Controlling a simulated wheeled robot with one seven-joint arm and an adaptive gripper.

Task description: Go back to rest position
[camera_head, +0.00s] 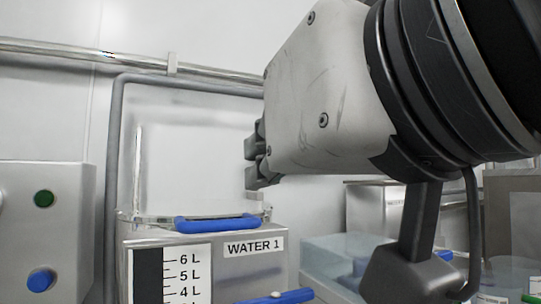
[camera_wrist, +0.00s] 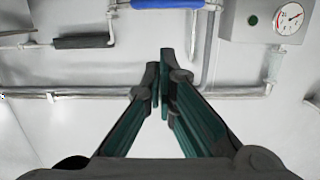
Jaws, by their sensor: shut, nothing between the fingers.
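My gripper (camera_wrist: 160,62) is in the middle of the wrist view, its two fingers meeting at the tips with nothing between them. In the head view my arm reaches in from the upper right, and part of my gripper (camera_head: 255,158) shows at its left end. It appears above the WATER 1 tank, apart from its blue handle. The far side of the gripper is hidden behind the pale wrist housing.
The steel WATER 1 tank (camera_head: 240,268) has a blue handle (camera_head: 216,222) and a litre scale (camera_head: 172,278). A steel box with green (camera_head: 43,198) and blue (camera_head: 40,281) buttons stands left. A clear bluish container (camera_head: 335,262) stands right. A gauge (camera_wrist: 288,19) shows in the wrist view.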

